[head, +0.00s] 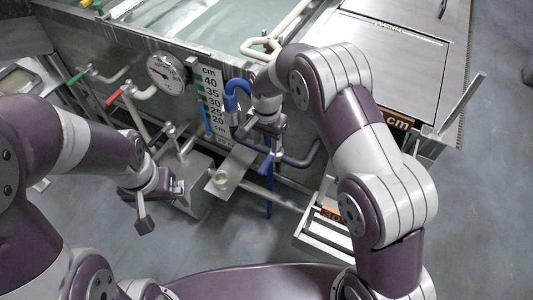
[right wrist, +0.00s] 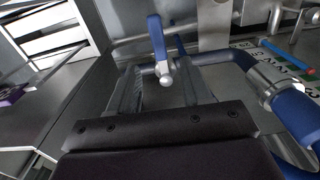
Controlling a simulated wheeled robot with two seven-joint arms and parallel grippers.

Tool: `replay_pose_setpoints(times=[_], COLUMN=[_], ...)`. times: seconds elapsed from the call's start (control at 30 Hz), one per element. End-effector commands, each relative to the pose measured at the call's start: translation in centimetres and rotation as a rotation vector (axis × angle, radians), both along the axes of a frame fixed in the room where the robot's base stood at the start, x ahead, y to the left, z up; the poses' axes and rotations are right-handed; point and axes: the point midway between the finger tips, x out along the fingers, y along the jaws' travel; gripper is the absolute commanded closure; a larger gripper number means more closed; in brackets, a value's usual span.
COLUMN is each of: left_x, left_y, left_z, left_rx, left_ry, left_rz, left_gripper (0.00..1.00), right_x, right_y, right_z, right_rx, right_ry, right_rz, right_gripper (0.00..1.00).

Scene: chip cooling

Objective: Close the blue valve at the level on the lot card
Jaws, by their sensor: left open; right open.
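The blue valve's lever (head: 266,163) hangs at the tank's front on a blue pipe (head: 231,90). In the right wrist view the blue lever (right wrist: 157,40) stands between my right gripper's two fingers, its silver pivot near them; contact cannot be told. My right gripper (head: 268,130) is open at the valve. My left gripper (head: 160,204) is open and empty, low in front of the tank. The cm scale (head: 209,92) has a blue strip with a red top (head: 206,120) beside it. A dark and orange card (head: 398,119) reads "cm", its number hidden by my right arm.
A round dial (head: 166,73), a red-handled valve (head: 115,97) and a green-handled valve (head: 78,76) sit left of the scale. An orange label (head: 331,213) lies on a low rack. Open floor lies in front.

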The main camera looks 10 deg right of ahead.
Motion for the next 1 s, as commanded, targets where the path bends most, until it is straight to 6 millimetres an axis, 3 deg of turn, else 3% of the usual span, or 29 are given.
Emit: replay_pose_setpoints(times=[0.13,0.3,0.77,0.9,1.0], left_x=[0.0,0.0,0.0,0.0,0.0], left_y=[0.0,0.0,0.0,0.0,0.0], left_z=[-0.4,-0.5,-0.4,-0.4,-0.4], left_rx=[0.000,0.000,0.000,0.000,0.000], left_ry=[0.000,0.000,0.000,0.000,0.000], left_rz=[0.000,0.000,0.000,0.000,0.000], left_gripper=[0.00,0.00,0.00,0.00,0.00], right_x=[0.1,0.0,0.0,0.2,-3.4], right_y=[0.0,0.0,0.0,0.0,-1.4], right_z=[3.0,4.4,4.4,4.0,2.7], right_rx=[0.001,0.000,0.000,0.004,0.000], right_ry=[-0.003,0.000,0.000,-0.022,-0.001], right_rz=[0.000,-0.001,0.001,0.140,0.377], right_gripper=[0.51,0.51,0.51,0.51,0.51])
